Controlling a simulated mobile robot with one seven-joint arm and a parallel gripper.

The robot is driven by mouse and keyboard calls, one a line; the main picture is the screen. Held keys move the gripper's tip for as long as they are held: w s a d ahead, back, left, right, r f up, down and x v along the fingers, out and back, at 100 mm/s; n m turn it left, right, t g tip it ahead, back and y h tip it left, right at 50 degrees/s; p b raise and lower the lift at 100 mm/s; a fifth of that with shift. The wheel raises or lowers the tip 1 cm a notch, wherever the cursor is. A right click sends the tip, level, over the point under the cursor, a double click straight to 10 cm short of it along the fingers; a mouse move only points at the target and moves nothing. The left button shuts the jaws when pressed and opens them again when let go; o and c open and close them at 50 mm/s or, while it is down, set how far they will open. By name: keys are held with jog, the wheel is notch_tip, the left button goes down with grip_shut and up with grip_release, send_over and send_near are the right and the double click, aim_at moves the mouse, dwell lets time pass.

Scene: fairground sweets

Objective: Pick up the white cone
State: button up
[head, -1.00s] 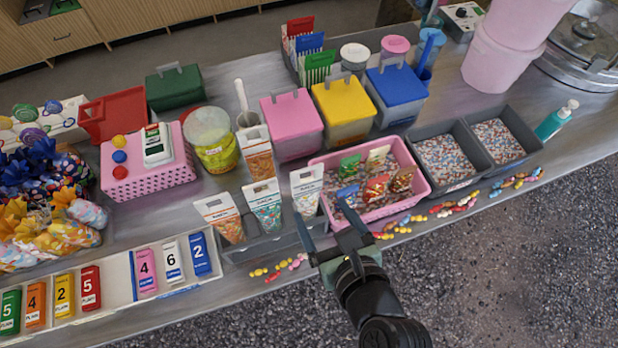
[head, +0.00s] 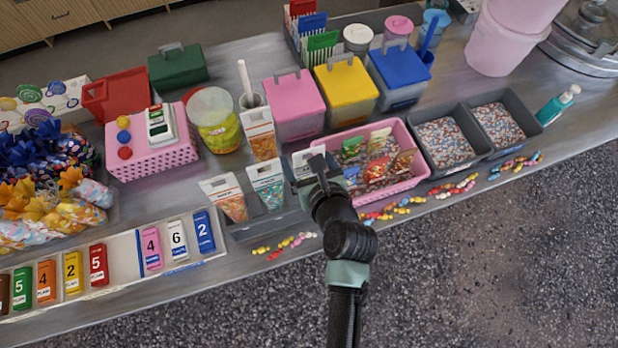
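The white cone (head: 302,160) stands upright in the dark grey tray (head: 262,226), at its right end. Only its upper part shows, because my gripper (head: 308,172) covers its lower part. My gripper is right at the cone. Its fingers overlap the cone and I cannot see whether they touch it or how far apart they are. An orange-patterned cone (head: 226,197) and a teal-patterned cone (head: 267,185) stand to its left in the same tray.
A pink bin (head: 420,186) with several packets is just right of the gripper. Another orange cone (head: 261,135) stands behind the tray. A pink lidded tub (head: 293,103) is behind. Loose sweets (head: 285,244) lie on the counter in front.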

jog(key=shift+w+a+f, duration=0.1)
jog(key=shift+w+f, duration=0.1)
jog(key=shift+w, duration=0.1)
grip_shut()
dwell(0.4)
notch_tip(320, 180, up, 10)
dwell(0.4)
